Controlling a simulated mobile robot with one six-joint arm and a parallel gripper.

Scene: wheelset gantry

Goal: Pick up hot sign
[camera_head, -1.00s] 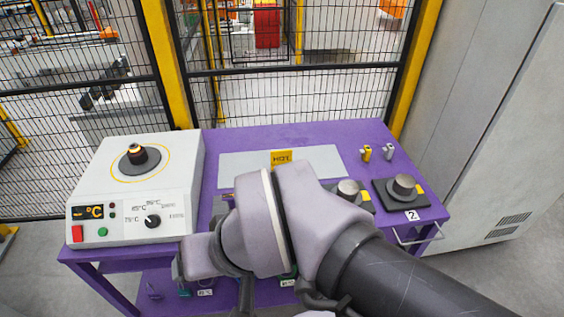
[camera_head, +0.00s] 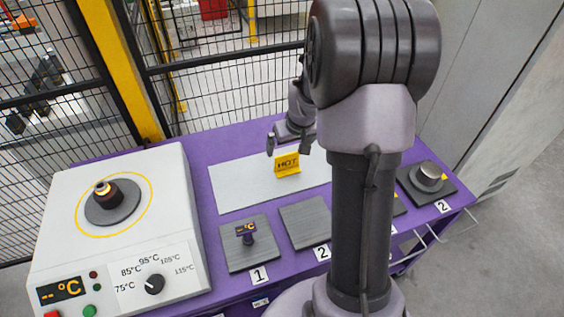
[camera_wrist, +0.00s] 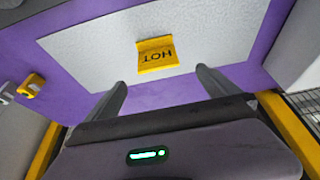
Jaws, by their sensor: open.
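The hot sign (camera_head: 287,164) is a small yellow folded plate with dark "HOT" lettering. It stands on a light grey mat (camera_head: 235,188) on the purple table. In the wrist view the sign (camera_wrist: 157,54) appears upside down, ahead of my fingertips and roughly between their lines. My gripper (camera_head: 291,141) is just behind and above the sign in the head view. In the wrist view my gripper (camera_wrist: 160,80) has its two fingers spread wide with nothing between them. The sign looks clear of both fingers.
A white heater box (camera_head: 150,220) with a dial and buttons stands at the left. Dark square pads lie in front of the mat, pad 1 (camera_head: 236,262) holding a small device. A metal cylinder (camera_head: 428,176) sits at the right. A black mesh fence (camera_head: 200,60) stands behind the table.

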